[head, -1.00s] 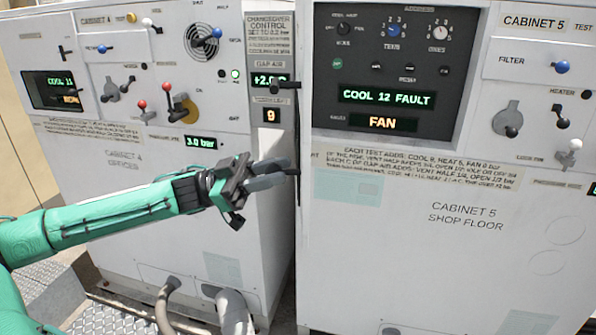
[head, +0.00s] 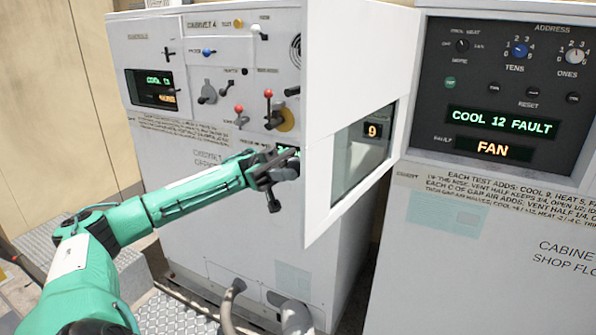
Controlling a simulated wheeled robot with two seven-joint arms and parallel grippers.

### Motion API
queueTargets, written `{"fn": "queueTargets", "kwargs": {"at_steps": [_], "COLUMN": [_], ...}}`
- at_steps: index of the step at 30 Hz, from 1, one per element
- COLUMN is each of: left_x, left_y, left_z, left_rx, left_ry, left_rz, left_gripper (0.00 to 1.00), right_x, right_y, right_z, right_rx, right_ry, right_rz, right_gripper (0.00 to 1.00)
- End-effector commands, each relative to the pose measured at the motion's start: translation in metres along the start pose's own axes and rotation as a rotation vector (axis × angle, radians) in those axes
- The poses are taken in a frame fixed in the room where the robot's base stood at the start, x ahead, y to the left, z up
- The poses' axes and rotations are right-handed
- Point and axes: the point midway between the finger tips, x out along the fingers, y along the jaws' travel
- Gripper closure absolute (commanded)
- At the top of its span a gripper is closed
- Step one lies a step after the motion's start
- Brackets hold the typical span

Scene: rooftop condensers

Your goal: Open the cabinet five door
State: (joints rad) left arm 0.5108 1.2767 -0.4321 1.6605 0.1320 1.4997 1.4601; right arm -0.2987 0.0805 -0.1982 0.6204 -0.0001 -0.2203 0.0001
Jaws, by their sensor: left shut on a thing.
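The cabinet 5 door (head: 355,70) is a white panel with a tinted window (head: 358,150). It stands open at the left edge of cabinet 5 (head: 480,245), swung out to the left and towards me, its inner face in view. My left gripper (head: 289,166) is shut at the door's near free edge, on the far side from the window's inner face. The handle it grips and the fingertips are mostly hidden by the door. The control panel (head: 500,95) is uncovered and reads COOL 12 FAULT and FAN. My right gripper is not in view.
Cabinet 4 (head: 225,215), with knobs and levers, stands behind my left arm and close to the door. A display reading 9 (head: 373,130) shows through the window. Hoses (head: 296,318) lie low in front of cabinet 4. The space before cabinet 5's panel is clear.

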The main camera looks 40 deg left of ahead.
Motion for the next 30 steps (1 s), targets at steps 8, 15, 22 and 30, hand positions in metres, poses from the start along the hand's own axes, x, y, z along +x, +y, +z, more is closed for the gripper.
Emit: {"fn": "queueTargets", "kwargs": {"at_steps": [8,15,22,30], "left_x": [0.0,0.0,-0.003,-0.048], "left_y": [0.001,0.0,0.0,0.0], "left_z": [0.002,0.001,0.001,0.005], "left_rx": [-0.003,-0.001,0.0,0.003], "left_ry": [-0.001,-0.001,0.0,0.0], "left_rz": [0.002,0.001,-0.001,-0.004], "left_gripper": [1.0,0.51,0.51,0.51], "right_x": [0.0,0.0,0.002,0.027], "right_y": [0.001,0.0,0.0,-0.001], "right_z": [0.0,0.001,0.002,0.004], "right_rx": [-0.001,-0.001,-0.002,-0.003], "right_ry": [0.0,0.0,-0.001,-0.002], "right_rz": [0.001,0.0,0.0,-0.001], "right_gripper": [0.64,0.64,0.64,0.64]}}
